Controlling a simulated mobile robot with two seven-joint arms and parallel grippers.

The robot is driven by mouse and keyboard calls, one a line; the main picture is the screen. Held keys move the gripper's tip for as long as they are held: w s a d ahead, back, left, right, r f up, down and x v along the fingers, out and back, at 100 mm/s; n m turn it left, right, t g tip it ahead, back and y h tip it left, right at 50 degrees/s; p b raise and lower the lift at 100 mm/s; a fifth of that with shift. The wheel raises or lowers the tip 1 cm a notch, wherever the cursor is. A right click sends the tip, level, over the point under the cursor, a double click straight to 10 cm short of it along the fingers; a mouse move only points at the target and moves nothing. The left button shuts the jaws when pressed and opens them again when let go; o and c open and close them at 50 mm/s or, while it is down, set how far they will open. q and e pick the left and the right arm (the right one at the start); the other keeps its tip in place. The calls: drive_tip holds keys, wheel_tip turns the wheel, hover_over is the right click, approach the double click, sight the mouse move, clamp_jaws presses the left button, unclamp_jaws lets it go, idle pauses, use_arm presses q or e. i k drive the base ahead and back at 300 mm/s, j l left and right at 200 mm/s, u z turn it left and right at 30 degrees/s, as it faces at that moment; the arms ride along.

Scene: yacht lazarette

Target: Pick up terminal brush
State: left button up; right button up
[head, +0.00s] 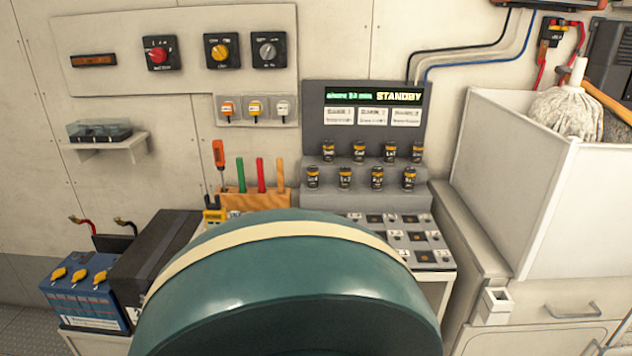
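I cannot clearly pick out the terminal brush. A wooden tool block (257,201) on the bench holds upright handles: a green one (240,175), a red one (261,175) and an orange one (280,175). A tool with an orange-red handle (218,153) stands at the left end of the block. Their lower ends are hidden, so I cannot tell whether one is the brush. A small yellow and black item (213,214) sits in front of the block. Neither of my grippers is in view.
A large teal rounded form with a cream band covers the lower middle and hides much of the bench. A blue battery (87,300) and black case (147,258) stand left. A STANDBY console (364,130), labelled cylinders, a slotted tray (432,255) and a white bin (545,200) stand right.

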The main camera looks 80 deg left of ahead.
sight(259, 161)
drive_tip(key=u, duration=2.95)
